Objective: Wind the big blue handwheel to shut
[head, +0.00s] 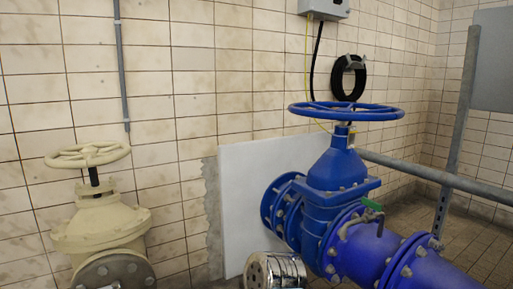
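The big blue handwheel (345,116) sits level on top of the blue gate valve (336,170), right of the middle in the head view. Its rim shows as a flat ellipse, with spokes meeting at the stem. I cannot tell from this view how far the valve is open. Nothing touches the wheel. Neither of my grippers is in view.
A cream valve with its own handwheel (88,155) stands at the left. A blue pipe (365,258) with a green-handled small valve (371,205) runs to lower right. A grey railing (430,174) passes at right. A shiny metal cylinder (276,270) is at the bottom. A black hose coil (348,78) hangs behind the wheel.

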